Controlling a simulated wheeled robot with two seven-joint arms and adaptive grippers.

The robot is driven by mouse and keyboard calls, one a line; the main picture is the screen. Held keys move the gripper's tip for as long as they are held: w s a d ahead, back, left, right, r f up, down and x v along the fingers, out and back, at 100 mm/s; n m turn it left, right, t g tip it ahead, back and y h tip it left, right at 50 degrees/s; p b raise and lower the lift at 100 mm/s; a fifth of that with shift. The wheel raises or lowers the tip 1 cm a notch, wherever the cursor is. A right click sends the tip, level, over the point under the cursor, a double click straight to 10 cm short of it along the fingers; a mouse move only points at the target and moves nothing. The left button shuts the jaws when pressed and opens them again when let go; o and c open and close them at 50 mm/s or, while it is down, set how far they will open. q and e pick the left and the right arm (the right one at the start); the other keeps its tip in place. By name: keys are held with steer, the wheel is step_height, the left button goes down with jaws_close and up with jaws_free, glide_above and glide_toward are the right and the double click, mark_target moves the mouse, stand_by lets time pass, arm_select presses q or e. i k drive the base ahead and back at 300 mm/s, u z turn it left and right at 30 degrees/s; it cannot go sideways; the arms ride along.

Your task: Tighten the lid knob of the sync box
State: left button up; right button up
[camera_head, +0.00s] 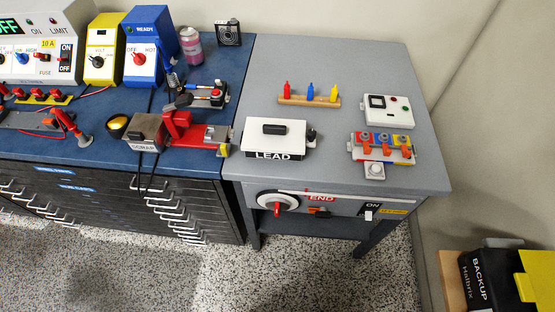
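No label reading "sync" is legible, so I cannot tell for certain which thing is the sync box. A white box (275,140) marked LEAD sits on the grey table, with a black bar handle on its lid and a small black knob (311,135) at its right end. A small white box (387,110) with a dark window and coloured buttons lies to its right. A device with several orange and blue knobs (382,147) sits in front of that, with a round white knob (375,170) at its front. Neither of my grippers shows in the view.
The grey table (350,70) is bare at the back, behind a wooden rack (308,100) of coloured pegs. The blue bench (95,155) on the left is crowded with instruments and a red vise (190,133). A dial (277,202) is on the table's front. A backup box (485,280) stands lower right.

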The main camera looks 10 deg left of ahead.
mark_target(311, 134)
steer(key=u, duration=0.05)
steer(key=k, duration=1.05)
steer(key=u, duration=2.7)
steer(key=i, duration=1.75)
steer(key=z, duration=3.55)
